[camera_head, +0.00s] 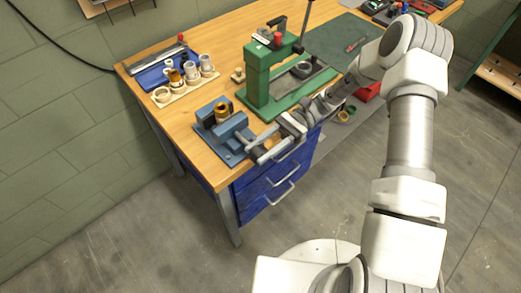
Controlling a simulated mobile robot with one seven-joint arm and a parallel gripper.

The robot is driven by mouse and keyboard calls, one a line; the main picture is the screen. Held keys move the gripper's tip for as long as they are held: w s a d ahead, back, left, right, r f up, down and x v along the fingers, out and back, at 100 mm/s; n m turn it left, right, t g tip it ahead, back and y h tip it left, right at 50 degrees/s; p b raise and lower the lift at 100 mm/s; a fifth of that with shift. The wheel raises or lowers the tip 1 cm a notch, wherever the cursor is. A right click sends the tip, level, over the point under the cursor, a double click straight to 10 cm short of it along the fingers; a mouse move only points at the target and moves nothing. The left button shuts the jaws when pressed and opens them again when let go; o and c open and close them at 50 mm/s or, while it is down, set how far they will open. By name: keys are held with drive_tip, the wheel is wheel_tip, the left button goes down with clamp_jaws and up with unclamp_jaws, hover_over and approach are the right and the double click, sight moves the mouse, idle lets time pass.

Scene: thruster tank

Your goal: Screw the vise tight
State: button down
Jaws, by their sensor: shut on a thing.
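The blue-grey vise (228,136) stands near the front left corner of the wooden workbench. A brass-coloured round part (222,111) sits at its jaws; whether it is clamped firmly I cannot tell. My gripper (268,148) is at the front end of the vise, over the bench's front edge. It is shut on what seems to be the vise's screw handle, which is mostly hidden by the fingers.
A green press (259,82) stands just behind and right of the vise. A wooden holder (186,89) with several cups and a blue tray (158,76) lie at the back left. Blue drawers (262,190) with grey handles are below my gripper. A green mat (340,42) lies farther right.

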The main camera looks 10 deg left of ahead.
drive_tip(key=shift+s+d+f+g, duration=0.2)
drive_tip(key=shift+d+g, duration=0.05)
drive_tip(key=shift+g, duration=0.25)
drive_tip(key=c, duration=0.6)
unclamp_jaws()
drive_tip(key=shift+r, duration=0.1)
drive_tip(key=b+v, duration=0.5)
drive_tip(key=v, duration=1.2)
drive_tip(key=shift+d, duration=0.25)
